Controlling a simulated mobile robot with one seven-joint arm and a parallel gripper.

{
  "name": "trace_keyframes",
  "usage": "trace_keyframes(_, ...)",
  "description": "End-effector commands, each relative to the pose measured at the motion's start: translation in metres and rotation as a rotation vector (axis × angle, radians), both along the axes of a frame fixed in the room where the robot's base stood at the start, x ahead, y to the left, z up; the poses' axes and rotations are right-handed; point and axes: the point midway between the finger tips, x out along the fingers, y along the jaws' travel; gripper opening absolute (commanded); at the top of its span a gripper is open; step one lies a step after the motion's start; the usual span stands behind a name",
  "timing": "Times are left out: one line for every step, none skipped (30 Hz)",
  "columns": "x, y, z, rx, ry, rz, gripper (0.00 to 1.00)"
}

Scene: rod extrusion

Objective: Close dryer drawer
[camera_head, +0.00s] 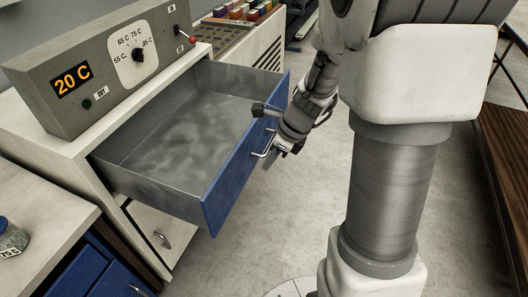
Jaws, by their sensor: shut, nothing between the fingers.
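The dryer drawer stands pulled out of the white cabinet, with a blue front (232,183) and an empty grey metal inside (180,140). A silver handle (265,143) sits on the blue front. My gripper (272,157) is at the outer side of the drawer front, right by the handle. Its fingers are shut with nothing held. I cannot tell whether it touches the handle. The dryer's control box (100,75) sits on top of the cabinet, with a dial and an orange display reading 20 C.
A lower white drawer with a handle (163,240) is below the open one. A counter (40,215) with a jar (12,238) is at the lower left. A rack of colored items (235,15) stands behind. A dark wooden surface (503,170) is at the right. Grey floor (300,220) is clear between.

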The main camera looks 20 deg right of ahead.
Motion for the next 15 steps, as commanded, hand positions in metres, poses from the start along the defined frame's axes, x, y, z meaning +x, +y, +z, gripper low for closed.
trace_keyframes(0.002,0.004,-0.016,0.000,0.003,0.001,0.00)
trace_keyframes(0.003,0.006,-0.023,0.000,0.005,0.001,0.00)
trace_keyframes(0.005,0.008,-0.031,-0.001,0.004,0.002,0.00)
trace_keyframes(0.007,0.010,-0.038,0.000,0.003,0.002,0.00)
trace_keyframes(0.008,0.012,-0.044,0.000,0.004,0.002,0.00)
trace_keyframes(0.010,0.014,-0.051,0.000,0.003,0.002,0.00)
trace_keyframes(0.012,0.016,-0.057,0.000,0.003,0.002,0.00)
trace_keyframes(0.013,0.018,-0.063,0.000,0.003,0.003,0.00)
trace_keyframes(0.015,0.021,-0.069,0.000,0.003,0.002,0.00)
trace_keyframes(0.019,0.025,-0.066,-0.001,0.000,0.005,0.00)
trace_keyframes(0.023,0.030,-0.063,-0.002,-0.002,0.007,0.00)
trace_keyframes(0.026,0.034,-0.063,-0.002,-0.002,0.006,0.00)
trace_keyframes(0.029,0.038,-0.063,-0.002,-0.002,0.006,0.00)
trace_keyframes(0.031,0.040,-0.062,-0.002,-0.002,0.006,0.00)
trace_keyframes(0.034,0.044,-0.062,-0.002,-0.002,0.006,0.00)
